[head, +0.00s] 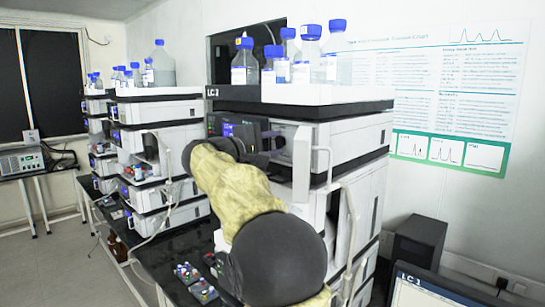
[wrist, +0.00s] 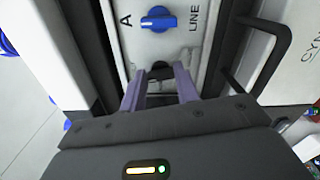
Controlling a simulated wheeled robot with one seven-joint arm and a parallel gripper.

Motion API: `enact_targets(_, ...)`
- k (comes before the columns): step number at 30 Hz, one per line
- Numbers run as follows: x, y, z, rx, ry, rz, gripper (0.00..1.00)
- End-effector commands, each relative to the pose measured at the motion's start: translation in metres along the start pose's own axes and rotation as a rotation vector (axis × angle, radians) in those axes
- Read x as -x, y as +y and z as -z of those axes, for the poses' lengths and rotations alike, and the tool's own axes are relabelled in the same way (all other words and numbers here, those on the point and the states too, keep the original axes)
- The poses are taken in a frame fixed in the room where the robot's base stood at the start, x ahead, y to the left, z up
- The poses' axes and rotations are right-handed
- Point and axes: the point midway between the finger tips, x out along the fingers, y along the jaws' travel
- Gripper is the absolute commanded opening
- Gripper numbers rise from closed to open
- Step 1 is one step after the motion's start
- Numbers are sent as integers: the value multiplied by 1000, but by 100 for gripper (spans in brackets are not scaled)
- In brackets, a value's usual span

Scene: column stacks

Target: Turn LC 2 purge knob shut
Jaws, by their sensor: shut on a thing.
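In the wrist view the two purple fingers of my gripper (wrist: 157,82) reach up to a pale panel and are shut on a small dark knob (wrist: 159,68), mostly hidden between their tips. A blue knob (wrist: 158,19) sits just above it on the same panel, between the letter A and the word LINE, apart from my fingers. In the head view my gripper (head: 272,140) is at the front of the near stack (head: 340,150); my arm hides much of that front. The stack's label (head: 212,92) is small and seems to read LC 3.
A black bar handle (wrist: 265,60) stands out just right of my fingers. Blue-capped bottles (head: 310,55) stand on top of the near stack. Other stacks (head: 165,150) line the bench to the left. A monitor (head: 415,288) is at lower right.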

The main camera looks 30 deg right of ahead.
Motion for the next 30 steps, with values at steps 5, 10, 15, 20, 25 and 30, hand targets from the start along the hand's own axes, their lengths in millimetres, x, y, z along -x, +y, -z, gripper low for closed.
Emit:
enact_targets(5, 1, -6, 2, -108, 0, 1, 8)
enact_targets(10, 1, -5, 2, -179, -1, 3, 8)
enact_targets(15, 1, -3, 2, -210, 0, 3, 8)
enact_targets(20, 1, -3, 1, -214, 0, 4, 8)
enact_targets(25, 1, -3, 2, -214, 0, 4, 8)
enact_targets(30, 1, -2, 1, -213, 0, 3, 53)
